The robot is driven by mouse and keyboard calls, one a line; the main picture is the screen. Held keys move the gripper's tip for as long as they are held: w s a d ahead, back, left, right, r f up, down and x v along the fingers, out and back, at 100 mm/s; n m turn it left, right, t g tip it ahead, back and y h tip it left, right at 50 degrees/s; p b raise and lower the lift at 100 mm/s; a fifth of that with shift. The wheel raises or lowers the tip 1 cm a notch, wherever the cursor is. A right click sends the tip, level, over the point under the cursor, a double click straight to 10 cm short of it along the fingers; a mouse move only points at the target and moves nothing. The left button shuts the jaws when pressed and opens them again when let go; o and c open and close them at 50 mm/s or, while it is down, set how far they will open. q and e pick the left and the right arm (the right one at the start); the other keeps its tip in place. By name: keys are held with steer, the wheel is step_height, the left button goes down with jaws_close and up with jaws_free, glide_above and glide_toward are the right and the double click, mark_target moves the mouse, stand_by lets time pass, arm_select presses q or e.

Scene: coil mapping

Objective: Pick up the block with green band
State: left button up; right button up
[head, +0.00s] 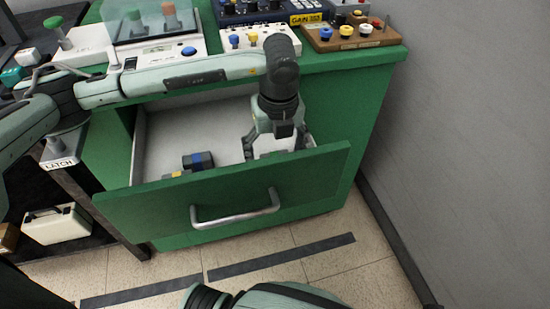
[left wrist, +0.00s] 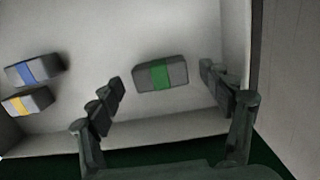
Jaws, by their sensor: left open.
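The block with green band (left wrist: 160,76) is a grey block with a green stripe around its middle. It lies on the white floor of the open drawer. In the left wrist view my left gripper (left wrist: 163,84) is open, with one finger on each side of the block and gaps between. In the head view my left gripper (head: 276,143) reaches down into the drawer at its right part, and it hides the green-banded block there. My right gripper is not in view; part of my own arm shows at the bottom of the head view.
A blue-banded block (left wrist: 34,69) and a yellow-banded block (left wrist: 27,101) lie at the drawer's left. The green drawer front (head: 235,195) with its metal handle (head: 236,209) stands close in front of the gripper. Control boxes (head: 352,35) stand on the green counter above.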

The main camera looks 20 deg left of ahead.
arm_select(q)
steer(key=c, duration=1.3)
steer(key=shift+r, duration=0.15)
